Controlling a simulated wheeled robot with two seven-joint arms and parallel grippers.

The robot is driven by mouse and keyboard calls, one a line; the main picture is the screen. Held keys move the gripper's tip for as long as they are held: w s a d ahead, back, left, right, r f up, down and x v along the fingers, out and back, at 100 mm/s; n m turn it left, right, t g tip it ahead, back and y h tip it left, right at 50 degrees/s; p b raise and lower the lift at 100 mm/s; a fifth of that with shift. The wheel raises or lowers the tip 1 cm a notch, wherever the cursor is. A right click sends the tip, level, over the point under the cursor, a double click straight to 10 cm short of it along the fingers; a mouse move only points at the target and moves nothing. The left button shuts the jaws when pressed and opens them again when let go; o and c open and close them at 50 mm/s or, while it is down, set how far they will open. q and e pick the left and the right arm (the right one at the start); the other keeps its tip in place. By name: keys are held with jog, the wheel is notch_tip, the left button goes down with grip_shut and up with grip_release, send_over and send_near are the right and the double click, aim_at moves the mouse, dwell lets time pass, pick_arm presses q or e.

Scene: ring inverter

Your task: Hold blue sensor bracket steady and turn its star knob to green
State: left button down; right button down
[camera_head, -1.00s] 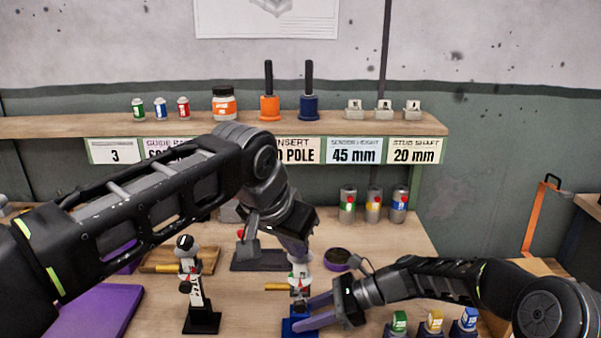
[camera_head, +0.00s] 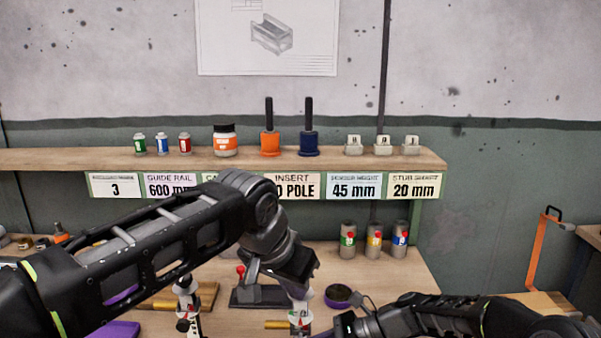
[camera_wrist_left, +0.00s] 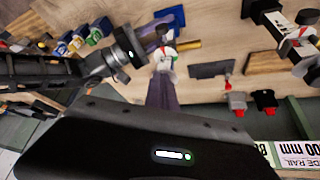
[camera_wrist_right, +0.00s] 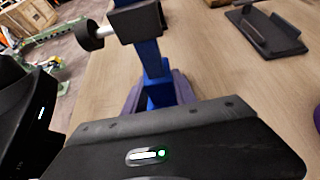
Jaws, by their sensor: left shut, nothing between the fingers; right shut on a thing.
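The blue sensor bracket shows in the right wrist view as a blue post (camera_wrist_right: 153,62) with a dark block at its top. My right gripper (camera_wrist_right: 160,98) is shut on the post. In the head view the right gripper is largely cut off by the bottom edge. A white part with red and green marks (camera_head: 300,318), apparently the knob end, shows below my left gripper (camera_head: 298,290). In the left wrist view the left gripper's fingers (camera_wrist_left: 162,92) are shut and empty, with their tips close to that white part (camera_wrist_left: 168,56). Contact and the knob's setting cannot be made out.
A similar white and black stand (camera_head: 187,300) is to the left on the bench. A dark holder (camera_head: 260,296) and a dark round dish (camera_head: 338,293) are behind. Several cans (camera_head: 374,240) stand under the shelf (camera_head: 60,159). My left arm crosses the bench.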

pick_arm(q)
jog(key=shift+w, duration=0.4)
pick_arm(e)
jog(key=shift+s+a, duration=0.15)
dwell(0.4)
pick_arm(q)
jog(key=shift+w+a, duration=0.35)
jog(key=shift+a, duration=0.3)
dwell(0.6)
jog(key=shift+s+a, duration=0.3)
dwell(0.4)
notch_tip(320, 180, up, 6)
dwell(0.6)
pick_arm(e)
jog(key=c, duration=0.9)
grip_release()
